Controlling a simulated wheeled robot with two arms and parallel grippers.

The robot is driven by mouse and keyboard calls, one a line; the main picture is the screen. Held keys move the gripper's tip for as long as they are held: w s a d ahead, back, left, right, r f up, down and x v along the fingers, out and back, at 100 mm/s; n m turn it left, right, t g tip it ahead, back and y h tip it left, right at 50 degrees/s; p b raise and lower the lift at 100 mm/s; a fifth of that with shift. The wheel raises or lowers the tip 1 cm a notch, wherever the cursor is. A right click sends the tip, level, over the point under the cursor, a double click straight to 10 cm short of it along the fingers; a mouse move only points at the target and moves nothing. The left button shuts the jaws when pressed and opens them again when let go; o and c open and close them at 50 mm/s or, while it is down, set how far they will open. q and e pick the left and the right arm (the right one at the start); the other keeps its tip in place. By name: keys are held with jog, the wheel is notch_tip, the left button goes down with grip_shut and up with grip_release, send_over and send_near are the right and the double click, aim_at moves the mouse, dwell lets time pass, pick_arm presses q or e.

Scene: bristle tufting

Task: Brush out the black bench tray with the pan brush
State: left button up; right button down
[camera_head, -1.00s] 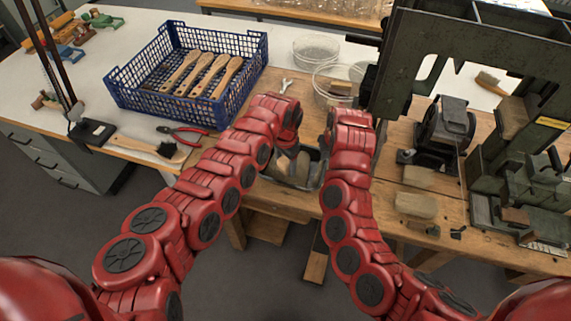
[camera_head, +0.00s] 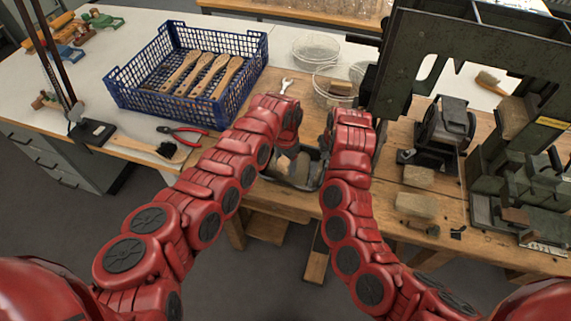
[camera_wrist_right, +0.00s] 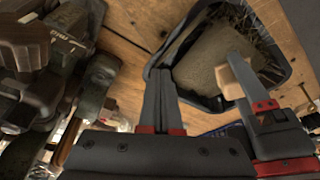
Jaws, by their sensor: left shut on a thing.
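The black bench tray (camera_head: 317,183) sits at the bench's front edge, partly hidden behind my arms. In the right wrist view its dark rim (camera_wrist_right: 183,33) surrounds a broad tan block-like thing (camera_wrist_right: 205,62) and thin loose strands (camera_wrist_right: 265,35). My left gripper (camera_head: 290,150) reaches down into the tray. In the right wrist view the left gripper (camera_wrist_right: 256,100) is shut on a pale wooden piece, seemingly the pan brush (camera_wrist_right: 238,72); its bristles are hard to make out. My right gripper (camera_wrist_right: 160,78) has its fingers together, with nothing seen between them, beside the tray's rim.
A blue crate (camera_head: 122,98) holds several wooden brush bodies. Red pliers (camera_head: 185,132) and a black-bristled brush (camera_head: 165,150) lie left of my arms. Wire-rimmed bowls (camera_head: 315,48) stand behind. A dark machine frame (camera_head: 400,70) and tan blocks (camera_head: 418,177) are at right.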

jog(key=shift+f, duration=1.05)
pick_arm(q)
jog(key=shift+f, duration=0.95)
dwell(0.5)
